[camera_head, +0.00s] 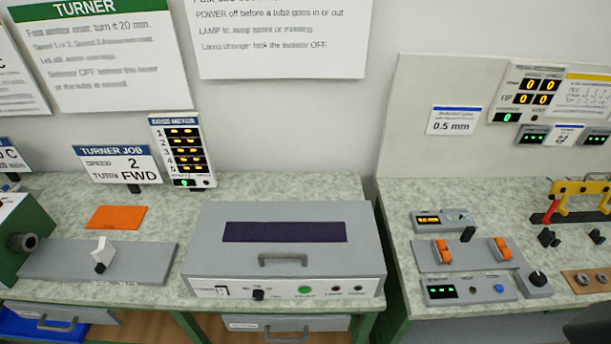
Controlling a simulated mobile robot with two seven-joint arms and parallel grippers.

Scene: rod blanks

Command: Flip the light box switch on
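A grey box with a dark purple window (285,232), which appears to be the light box (210,240), stands on the left bench in the middle of the view. A handle (283,258) is on its sloping top. Its white front panel carries a small white rocker switch (222,291) at the left, a black knob (258,295), a green button (305,290) and two small dark indicators at the right. The window looks unlit. Which way the rocker is set is too small to tell. Neither of my grippers can be made out.
A grey plate with a white lever (103,254) and an orange sheet (116,217) lie left of the box. The right bench holds a panel with orange switches (442,250) and a yellow-framed fixture (580,195). A gap separates the benches. An unclear dark shape fills the bottom right corner.

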